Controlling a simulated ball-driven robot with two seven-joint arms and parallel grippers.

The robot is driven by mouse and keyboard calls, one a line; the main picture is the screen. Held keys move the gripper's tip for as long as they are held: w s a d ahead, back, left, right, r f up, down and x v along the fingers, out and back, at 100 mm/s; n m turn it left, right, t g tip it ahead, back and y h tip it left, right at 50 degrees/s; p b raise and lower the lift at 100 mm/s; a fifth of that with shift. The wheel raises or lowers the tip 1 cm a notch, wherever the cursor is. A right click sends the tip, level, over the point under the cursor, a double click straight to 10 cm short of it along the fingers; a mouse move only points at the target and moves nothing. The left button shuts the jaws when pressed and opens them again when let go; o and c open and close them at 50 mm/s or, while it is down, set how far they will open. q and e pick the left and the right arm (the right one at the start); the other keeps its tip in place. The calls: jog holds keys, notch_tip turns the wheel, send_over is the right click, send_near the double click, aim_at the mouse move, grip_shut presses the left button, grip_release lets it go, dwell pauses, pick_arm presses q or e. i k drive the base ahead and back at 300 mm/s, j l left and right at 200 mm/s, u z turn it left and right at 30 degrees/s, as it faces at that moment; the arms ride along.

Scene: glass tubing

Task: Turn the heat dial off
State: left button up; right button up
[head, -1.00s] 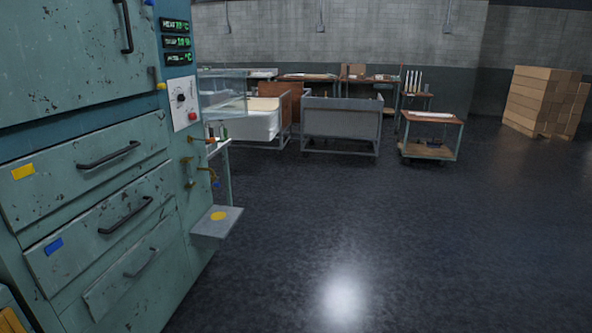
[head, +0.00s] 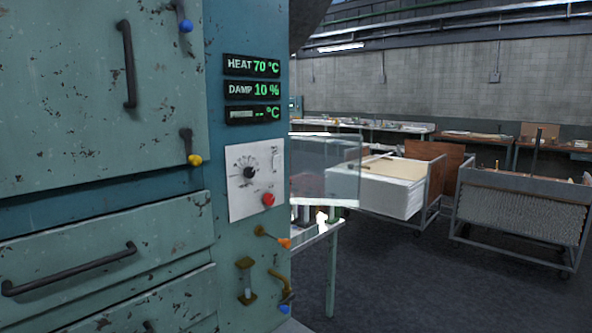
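The heat dial (head: 249,172) is a small black knob on a white control panel (head: 243,195) with a printed scale around it. The panel is on the narrow face of the green machine (head: 100,217). A red button (head: 268,199) sits below and right of the dial. Above the panel, the heat display (head: 252,66) reads HEAT 70 °C in green. Another display (head: 252,89) reads DAMP 10 %. The dial's exact pointer position is too small to tell. Neither of my grippers shows in the head view.
A lever with an orange tip (head: 284,242) and a brass valve with a blue tip (head: 285,296) stick out below the panel. A table (head: 331,262) stands just behind the machine. A cart with a white stack (head: 375,190) and a grey cart (head: 520,208) stand right. Dark floor (head: 400,290) is clear between.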

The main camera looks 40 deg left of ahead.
aim_at(249, 172)
jog(key=i+u, duration=0.15)
jog(key=i, duration=0.3)
jog(key=i+l+u, duration=0.2)
jog(key=i, duration=0.25)
jog(key=i+l+u, duration=0.15)
jog(key=i, duration=0.35)
